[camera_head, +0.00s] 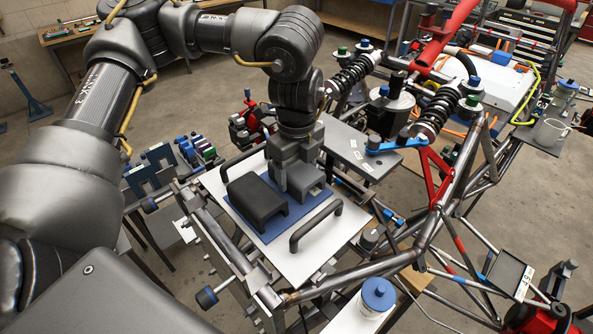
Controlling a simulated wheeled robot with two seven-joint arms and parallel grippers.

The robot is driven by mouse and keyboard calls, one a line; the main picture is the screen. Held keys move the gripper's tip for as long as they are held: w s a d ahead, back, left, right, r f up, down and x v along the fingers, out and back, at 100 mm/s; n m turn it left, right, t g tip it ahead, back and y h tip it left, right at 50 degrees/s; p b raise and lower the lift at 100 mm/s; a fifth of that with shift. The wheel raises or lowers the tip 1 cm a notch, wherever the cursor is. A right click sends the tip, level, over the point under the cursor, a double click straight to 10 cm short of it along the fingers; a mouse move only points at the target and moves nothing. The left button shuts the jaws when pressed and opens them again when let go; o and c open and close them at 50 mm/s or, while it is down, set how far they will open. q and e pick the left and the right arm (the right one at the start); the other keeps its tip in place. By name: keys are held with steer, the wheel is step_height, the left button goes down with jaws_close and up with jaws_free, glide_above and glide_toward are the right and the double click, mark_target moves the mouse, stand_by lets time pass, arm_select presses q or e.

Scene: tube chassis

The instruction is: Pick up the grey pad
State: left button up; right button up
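The grey pad (312,187) sits on a blue mat (281,225) on a white board, beside a black pad (257,201) that lies to its left. My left gripper (292,178) points down at the grey pad, its fingers against or just over the pad's left part. The fingers and pad are close in colour, so I cannot tell whether the fingers have closed on it. The gripper hides part of the pad. My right gripper is not in view.
The white board (331,235) has two black handles, one at its back left (240,162) and one at its front right (315,225). The tube chassis (440,210) with dampers stands close on the right. A grey table (360,160) is behind. A blue-lidded white tub (377,298) stands in front.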

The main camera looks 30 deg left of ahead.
arm_select(q)
steer(key=c, duration=0.4)
steer(key=shift+w+r+b, duration=0.1)
steer(key=shift+r+b, duration=0.4)
steer(key=shift+r, duration=0.3)
steer(key=s+a+r+b, duration=0.1)
steer(key=s+r, duration=0.2)
steer(key=s, duration=0.1)
steer(key=s+a+r+b, duration=0.1)
steer(key=s+a+r, duration=0.1)
steer(key=s+r, duration=0.2)
steer(key=s+a+r+b, duration=0.1)
steer(key=s+r+b, duration=0.1)
steer(key=s+r, duration=0.2)
steer(key=shift+s+a+r, duration=0.25)
steer(key=shift+s+a, duration=0.1)
steer(key=shift+s, duration=0.35)
